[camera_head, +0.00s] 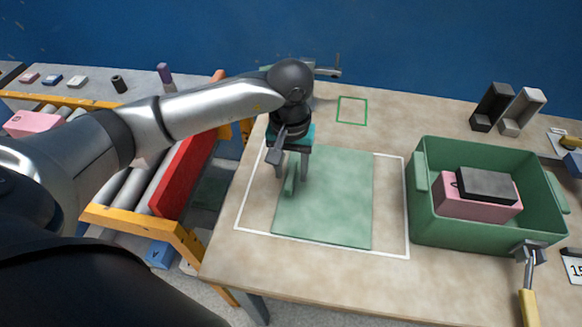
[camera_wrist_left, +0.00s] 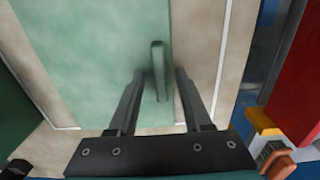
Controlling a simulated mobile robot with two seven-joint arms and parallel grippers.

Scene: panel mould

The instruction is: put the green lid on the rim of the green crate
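The green lid (camera_head: 335,205) is a flat pale-green panel lying on the table inside a white outline. Its upright bar handle (camera_head: 290,184) stands near the lid's left edge. The handle also shows in the left wrist view (camera_wrist_left: 158,70). My left gripper (camera_head: 291,182) is open and points down at the handle, with its two fingers on either side and a gap visible to each. The green crate (camera_head: 462,233) stands open to the right of the lid, its rim uncovered. Inside are a pink block (camera_head: 470,207) and a dark grey block (camera_head: 487,184). My right gripper is not in view.
A yellow-handled tool (camera_head: 528,305) lies at the crate's front right corner. Two upright brackets (camera_head: 520,110) stand behind the crate. A small green outline (camera_head: 352,110) marks clear table at the back. A roller conveyor with a red panel (camera_head: 183,172) is at left.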

